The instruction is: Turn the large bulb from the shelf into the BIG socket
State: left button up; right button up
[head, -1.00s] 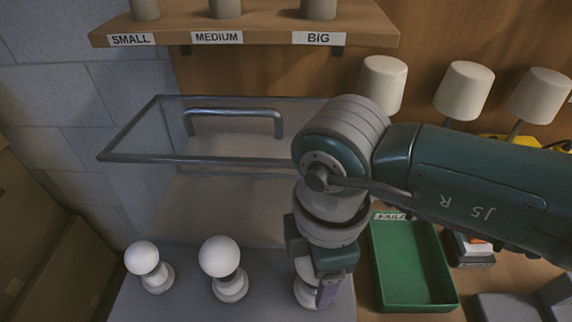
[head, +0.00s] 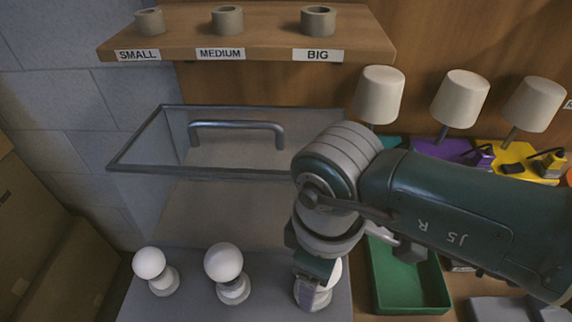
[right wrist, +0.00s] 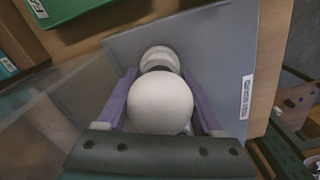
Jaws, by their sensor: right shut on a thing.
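The large bulb (right wrist: 160,106) has a round white globe and sits between the purple fingers of my right gripper (right wrist: 160,78) in the right wrist view. Its pale round base (right wrist: 160,58) is at the grey board. In the head view my right gripper (head: 312,288) points down at this bulb (head: 334,276) and hides much of it. I cannot tell whether the bulb is clear of the board. The BIG socket (head: 318,20) is an empty, upright grey-beige ring on the wooden shelf above the BIG label (head: 318,56). My left gripper is not in view.
Two smaller white bulbs (head: 150,263) (head: 224,262) stand left on the grey board (head: 262,290). MEDIUM (head: 228,20) and SMALL (head: 149,20) rings share the upper shelf (head: 270,22). A clear panel with a handle (head: 238,126) lies between. A green tray (head: 405,290) and lamps (head: 380,95) are right.

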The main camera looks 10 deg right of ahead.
jog(key=shift+r+m, duration=0.1)
jog(key=shift+m, duration=0.2)
jog(key=o, duration=0.7)
jog(key=shift+m, duration=0.3)
jog(key=o, duration=0.5)
jog(key=shift+c, duration=0.2)
